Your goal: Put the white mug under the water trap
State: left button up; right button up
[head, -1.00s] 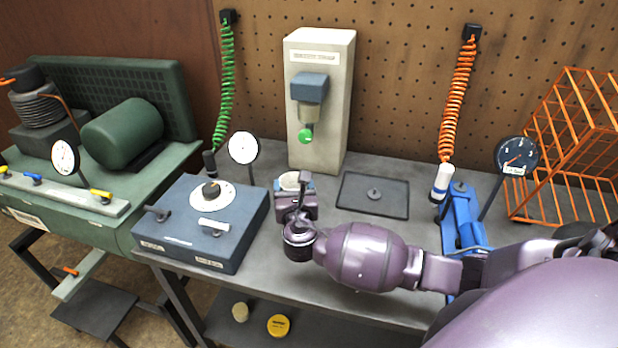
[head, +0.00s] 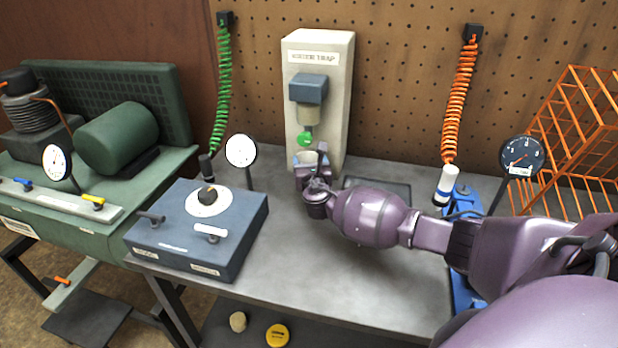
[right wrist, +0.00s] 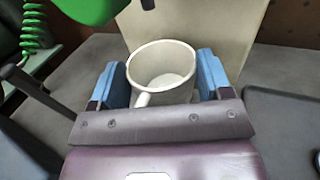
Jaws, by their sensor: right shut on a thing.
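The white mug (head: 307,158) is upright between the blue fingers of my right gripper (head: 310,163), which is shut on it. In the right wrist view the mug (right wrist: 163,72) looks empty, with its handle toward the palm and a blue finger of the gripper (right wrist: 162,82) on either side. The water trap (head: 308,112) is a blue-grey and tan unit on a cream labelled post, with a green knob (head: 306,139) at its bottom. The mug shows just below the knob in the head view. In the right wrist view the green part (right wrist: 88,8) is at upper left. My left gripper is out of view.
A blue-grey control box (head: 200,228) stands at the left, with a white dial gauge (head: 241,151) behind it. A dark flat tray (head: 385,186) lies right of the mug, partly behind my arm. An orange wire basket (head: 575,140) stands at far right.

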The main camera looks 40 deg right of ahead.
notch_tip(320, 180, down, 4)
jog(key=shift+f+b, duration=0.1)
jog(key=shift+b, duration=0.45)
jog(key=shift+d+f, duration=0.1)
jog(key=shift+f, duration=0.2)
jog(key=shift+w, duration=0.1)
jog(key=o, duration=0.9)
jog(key=shift+f, duration=0.1)
